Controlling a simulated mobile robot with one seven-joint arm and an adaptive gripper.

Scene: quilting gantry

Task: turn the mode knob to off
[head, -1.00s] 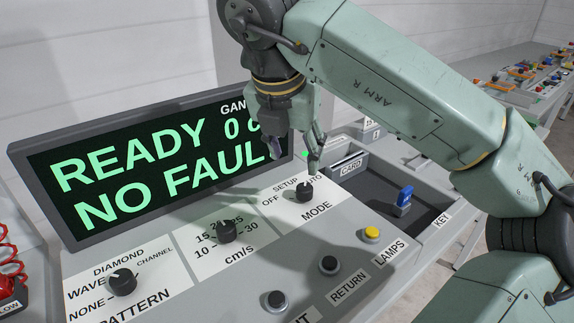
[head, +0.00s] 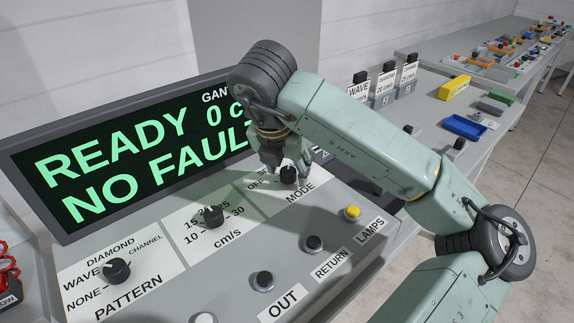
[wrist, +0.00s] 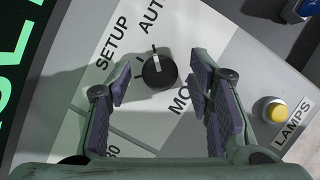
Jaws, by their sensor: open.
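The mode knob (head: 288,175) is a round black knob with a white pointer line, on a white label plate at the right of the panel. In the wrist view the knob (wrist: 159,74) has its pointer towards the AUTO mark. SETUP and AUTO are readable there; OFF is readable in the head view, beside the knob. My gripper (head: 287,166) is open above the knob. In the wrist view the open gripper (wrist: 163,80) has one finger on each side of the knob, with gaps showing. Whether the fingertips reach knob height I cannot tell.
The pattern knob (head: 117,270) and cm/s knob (head: 212,217) stand to the left. A yellow lamps button (head: 352,212) and dark buttons (head: 314,243) lie in front. The display (head: 130,150) reads READY, NO FAULT and rises close behind my gripper.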

